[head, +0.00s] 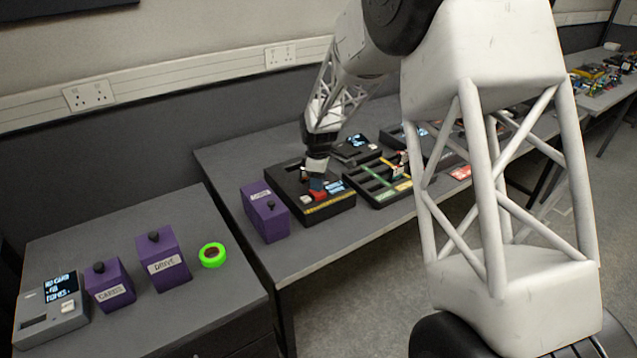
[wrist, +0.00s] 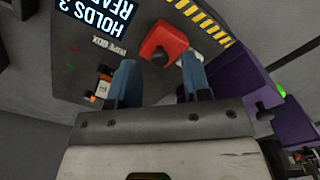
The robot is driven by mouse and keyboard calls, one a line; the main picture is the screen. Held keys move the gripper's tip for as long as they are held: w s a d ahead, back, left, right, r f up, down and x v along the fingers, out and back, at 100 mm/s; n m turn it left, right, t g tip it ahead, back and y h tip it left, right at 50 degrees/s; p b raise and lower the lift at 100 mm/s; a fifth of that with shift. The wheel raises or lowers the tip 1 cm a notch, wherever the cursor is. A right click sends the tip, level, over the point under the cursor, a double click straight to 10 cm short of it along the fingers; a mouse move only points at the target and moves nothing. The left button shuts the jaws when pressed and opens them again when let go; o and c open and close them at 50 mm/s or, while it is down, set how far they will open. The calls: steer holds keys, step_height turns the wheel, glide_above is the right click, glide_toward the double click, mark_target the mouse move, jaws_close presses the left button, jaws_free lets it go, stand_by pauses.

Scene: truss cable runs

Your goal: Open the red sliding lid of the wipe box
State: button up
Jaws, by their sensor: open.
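The wipe box is a dark box (head: 292,180) with a yellow-and-black striped front edge, on the long table in the head view. In the wrist view its dark top (wrist: 80,75) carries a "WIPE BOX" label and a lit display. Its red lid (wrist: 168,38) has a dark round knob (wrist: 160,57). The red lid also shows in the head view (head: 318,196), partly hidden by my gripper. My gripper (wrist: 158,62) is open, with its blue fingertips on either side of the knob in the picture. I cannot tell whether they touch it.
A purple box (head: 265,212) stands close to the wipe box's left side. A dark slotted tray (head: 375,185) lies just to its right. On the nearer table are two more purple boxes (head: 163,262), a green tape ring (head: 212,255) and a grey display unit (head: 52,310).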

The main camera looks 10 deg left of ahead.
step_height(320, 180, up, 7)
steer(key=shift+f, duration=0.2)
steer(key=shift+d+r, duration=0.1)
stand_by(0.5)
steer(key=shift+s+d+r, duration=0.15)
steer(key=shift+d, duration=0.05)
steer(key=s+d+r+m+t, duration=0.1)
steer(key=s+d+r+m, duration=0.4)
steer(key=s+d+r, duration=0.45)
steer(key=s+d+r+m, duration=0.4)
steer(key=s+d+r, duration=0.2)
steer(key=s+d, duration=0.55)
steer(key=s+d+m, duration=0.4)
steer(key=s+d, duration=0.3)
steer(key=s, duration=0.6)
steer(key=s+d+f+m+t, duration=0.1)
steer(key=s+d+m, duration=0.4)
steer(key=s, duration=0.8)
steer(key=d, duration=0.2)
steer(key=shift+d+f+t, duration=0.25)
steer(key=shift+d+t, duration=0.05)
steer(key=shift+d, duration=0.05)
